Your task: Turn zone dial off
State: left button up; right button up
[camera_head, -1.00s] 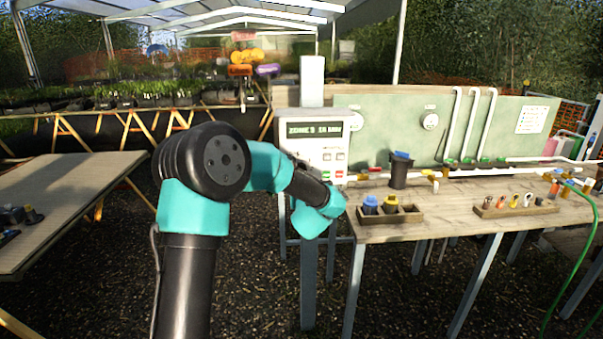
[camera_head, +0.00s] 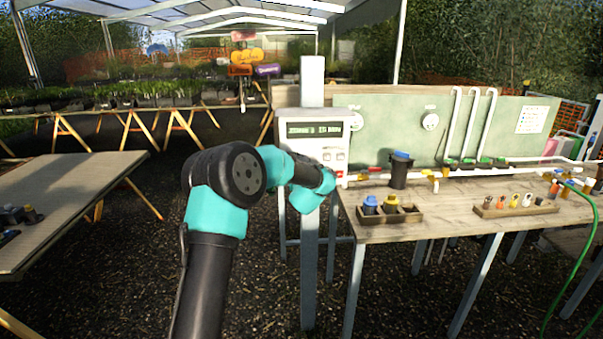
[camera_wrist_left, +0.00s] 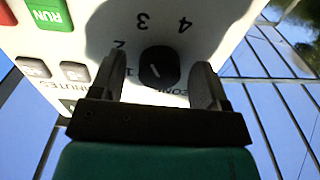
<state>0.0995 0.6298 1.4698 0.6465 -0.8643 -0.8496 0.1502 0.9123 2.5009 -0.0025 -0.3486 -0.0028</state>
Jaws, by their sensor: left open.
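The zone dial (camera_wrist_left: 161,67) is a round black knob with a white pointer mark on a white panel face, with the numbers 1 to 4 around it. The pointer appears to face the side of 1 and 2, but I cannot tell which exactly. My left gripper (camera_wrist_left: 160,80) is open, with one finger on each side of the dial and a visible gap at both sides. In the head view the white controller box (camera_head: 300,136) stands on a post, with a lit display. My left forearm hides its lower part, the dial and the gripper. My right gripper is not in view.
The green RUN button (camera_wrist_left: 47,14) and grey minutes buttons (camera_wrist_left: 75,71) sit left of the dial in the wrist view. A wooden bench (camera_head: 450,212) to the right holds a dark cup (camera_head: 400,172) and a fittings tray (camera_head: 390,216). A table (camera_head: 70,200) stands at left.

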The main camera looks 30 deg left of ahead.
pick_arm(q)
jog(key=c, duration=0.9)
jog(key=shift+n, duration=0.5)
jog(key=shift+r+n, duration=0.15)
jog(key=shift+n, duration=7.1)
jog(key=shift+r+n, duration=0.1)
jog(key=shift+n, duration=7.15)
